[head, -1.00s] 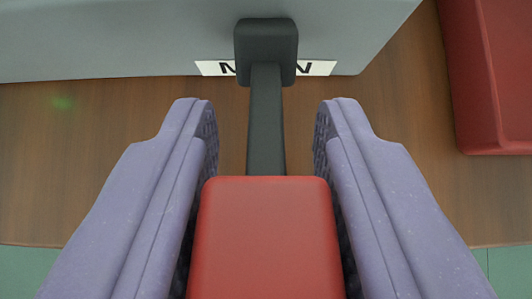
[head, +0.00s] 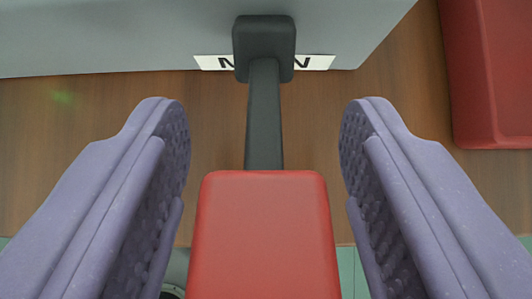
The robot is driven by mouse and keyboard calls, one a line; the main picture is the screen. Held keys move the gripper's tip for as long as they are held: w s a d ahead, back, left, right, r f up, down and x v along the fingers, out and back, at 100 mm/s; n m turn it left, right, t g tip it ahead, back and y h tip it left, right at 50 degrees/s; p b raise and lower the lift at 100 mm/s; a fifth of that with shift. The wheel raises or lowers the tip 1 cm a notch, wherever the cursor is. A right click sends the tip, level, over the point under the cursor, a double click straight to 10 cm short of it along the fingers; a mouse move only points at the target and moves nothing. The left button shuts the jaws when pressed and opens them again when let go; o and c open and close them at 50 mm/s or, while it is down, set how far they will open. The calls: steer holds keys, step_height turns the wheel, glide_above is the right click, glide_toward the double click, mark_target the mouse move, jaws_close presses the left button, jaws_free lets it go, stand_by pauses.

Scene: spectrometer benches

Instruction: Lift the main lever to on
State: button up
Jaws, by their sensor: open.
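The main lever has a dark grey arm (head: 264,125) and a red block-shaped handle (head: 264,235). The arm runs from a dark pivot block (head: 264,48) on a light grey housing (head: 120,35) toward me, and the handle is at its near end. A white label (head: 315,62) behind the pivot shows a few black letters, partly hidden by the block. My gripper (head: 264,125) is open, with one lavender, textured finger on each side of the lever. There are clear gaps between the fingers and the handle. The handle's lower end runs out of the picture.
A red tray or bin (head: 475,90) stands at the upper right. The wooden bench top (head: 60,150) is bare left of the lever. Beyond the bench's near edge is a green floor (head: 347,270). A grey round part shows low, left of the handle.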

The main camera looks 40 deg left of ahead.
steer(key=p+v, duration=0.1)
steer(key=v, duration=0.6)
steer(key=shift+s+r+p, duration=0.15)
steer(key=shift+r+p, duration=0.05)
steer(key=shift+p, duration=0.1)
steer(key=shift+d, duration=0.1)
steer(key=w+d+r+m+t+h+b, duration=0.15)
steer(key=w+d+r+h+b, duration=0.3)
steer(key=w+r, duration=0.5)
steer(key=w+d+r+m+t+h+b, duration=0.1)
steer(key=w+r+b, duration=0.1)
steer(key=r, duration=0.5)
steer(key=w+d+r+m+t+h+b, duration=0.1)
steer(key=r+t+b, duration=0.1)
steer(key=r, duration=0.5)
steer(key=s+a+r+m+t+b, duration=0.1)
steer(key=s+r+b, duration=0.1)
steer(key=r, duration=0.5)
steer(key=s+a+r+m+t+b, duration=0.1)
steer(key=a+r+b, duration=0.1)
steer(key=r, duration=0.6)
steer(key=s+a+r+m+t+b, duration=0.1)
steer(key=s+a+r, duration=0.1)
steer(key=s+r, duration=0.5)
steer(key=s+a+r+y+b, duration=0.1)
steer(key=s+a+r+b, duration=0.1)
steer(key=s+r, duration=0.6)
steer(key=shift+a+r+m+t, duration=0.35)
steer(key=shift+a, duration=0.5)
